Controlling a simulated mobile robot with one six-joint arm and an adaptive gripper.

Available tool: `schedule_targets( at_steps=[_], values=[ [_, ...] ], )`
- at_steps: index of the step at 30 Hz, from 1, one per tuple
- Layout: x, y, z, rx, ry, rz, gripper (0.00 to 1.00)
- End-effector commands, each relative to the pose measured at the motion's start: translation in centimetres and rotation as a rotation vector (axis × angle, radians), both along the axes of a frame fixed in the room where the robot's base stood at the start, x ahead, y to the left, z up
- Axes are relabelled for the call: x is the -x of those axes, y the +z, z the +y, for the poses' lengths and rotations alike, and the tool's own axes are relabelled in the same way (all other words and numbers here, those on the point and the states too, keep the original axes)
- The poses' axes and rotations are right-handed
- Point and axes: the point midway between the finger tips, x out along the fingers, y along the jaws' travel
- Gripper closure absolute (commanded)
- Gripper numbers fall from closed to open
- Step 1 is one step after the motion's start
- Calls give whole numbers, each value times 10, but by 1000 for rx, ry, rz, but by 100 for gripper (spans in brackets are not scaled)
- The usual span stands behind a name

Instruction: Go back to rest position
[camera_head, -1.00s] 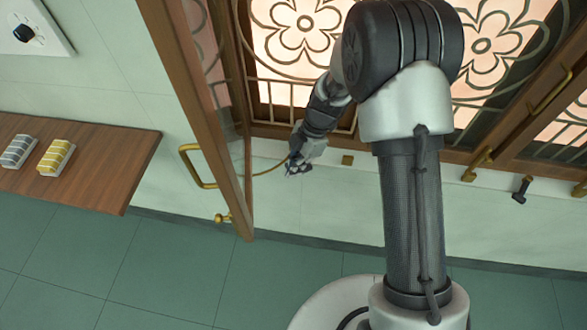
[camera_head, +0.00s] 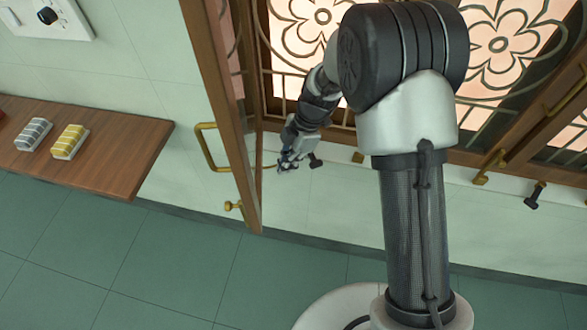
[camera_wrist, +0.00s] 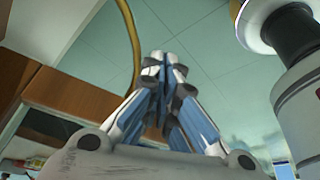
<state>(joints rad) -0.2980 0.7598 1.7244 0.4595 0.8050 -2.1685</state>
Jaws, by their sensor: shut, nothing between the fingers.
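My gripper (camera_head: 287,163) hangs at the end of my bent arm in front of the window wall, just right of the open wooden window leaf (camera_head: 228,110). In the wrist view my gripper (camera_wrist: 165,62) has its blue and grey fingers together, with nothing between them. A thin curved brass rod passes behind the fingers in the head view. I cannot tell whether the gripper touches it.
The open leaf carries a brass pull handle (camera_head: 207,147). A wooden shelf (camera_head: 120,175) at left holds a grey block (camera_head: 33,135) and a yellow block (camera_head: 70,142). A dark-knobbed latch (camera_head: 535,195) is on the right. The green tiled floor (camera_head: 170,260) is clear.

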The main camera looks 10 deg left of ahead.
Motion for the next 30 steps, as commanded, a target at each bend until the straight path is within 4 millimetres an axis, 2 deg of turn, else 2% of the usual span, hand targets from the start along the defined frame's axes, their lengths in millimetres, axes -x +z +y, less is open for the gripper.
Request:
schedule_targets(
  at_steps=[1,3,9,14,23,26,30],
  values=[
    [-6,21,-4,-3,-5,-10,100],
    [-8,36,-9,-2,-5,-9,100],
    [-13,67,-19,-2,-3,-7,100],
    [-15,78,-23,-1,-3,-6,100],
    [-15,83,-25,2,-15,-6,100],
    [-12,102,-33,17,-86,-11,100],
    [4,154,-60,63,-321,-22,100]
  ],
)
